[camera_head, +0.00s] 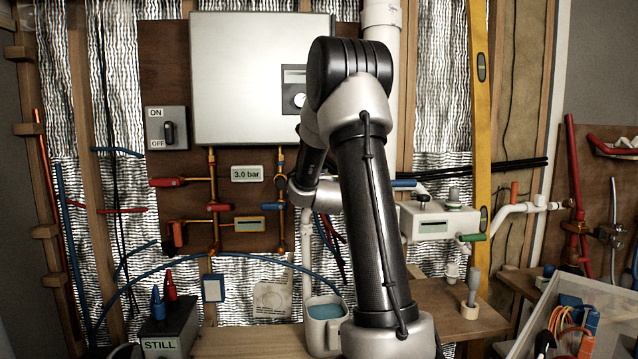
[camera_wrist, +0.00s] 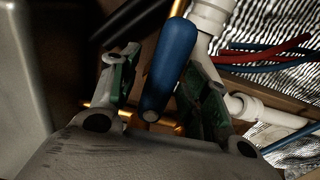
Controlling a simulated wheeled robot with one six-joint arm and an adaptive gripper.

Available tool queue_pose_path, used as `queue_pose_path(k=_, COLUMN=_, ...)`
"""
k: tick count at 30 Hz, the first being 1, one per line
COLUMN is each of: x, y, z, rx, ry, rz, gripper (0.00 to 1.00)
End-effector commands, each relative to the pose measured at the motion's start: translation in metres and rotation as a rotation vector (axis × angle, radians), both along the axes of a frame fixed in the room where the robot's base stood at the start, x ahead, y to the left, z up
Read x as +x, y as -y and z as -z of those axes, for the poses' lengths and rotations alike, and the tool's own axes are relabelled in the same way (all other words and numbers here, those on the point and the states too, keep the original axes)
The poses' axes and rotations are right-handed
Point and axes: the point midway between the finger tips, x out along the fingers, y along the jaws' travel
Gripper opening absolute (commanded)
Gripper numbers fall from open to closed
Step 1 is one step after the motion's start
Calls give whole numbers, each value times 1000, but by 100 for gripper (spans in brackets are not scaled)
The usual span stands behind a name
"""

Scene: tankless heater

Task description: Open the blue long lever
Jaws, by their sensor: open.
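The blue long lever (camera_wrist: 168,72) shows large in the wrist view, a rounded blue handle with a pale round end. It lies between the two green-padded fingers of my gripper (camera_wrist: 163,64). The fingers are apart, with a gap to the left of the lever; the right finger is close to it, and I cannot tell whether they touch. In the head view, a blue handle end (camera_head: 404,183) sticks out to the right of my arm and seems to be the same lever. My arm hides the rest of it and my fingertips there.
A grey heater box (camera_head: 245,80) hangs above. Copper pipes and a red lever (camera_head: 166,182) are to the left. A white pipe (camera_wrist: 211,15) runs close to my right finger.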

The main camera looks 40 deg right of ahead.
Motion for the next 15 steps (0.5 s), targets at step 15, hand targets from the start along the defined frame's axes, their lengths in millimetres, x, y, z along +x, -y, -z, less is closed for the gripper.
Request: queue_pose_path(k=15, x=-72, y=-45, z=-1, rx=0, ry=1, rz=-2, gripper=46)
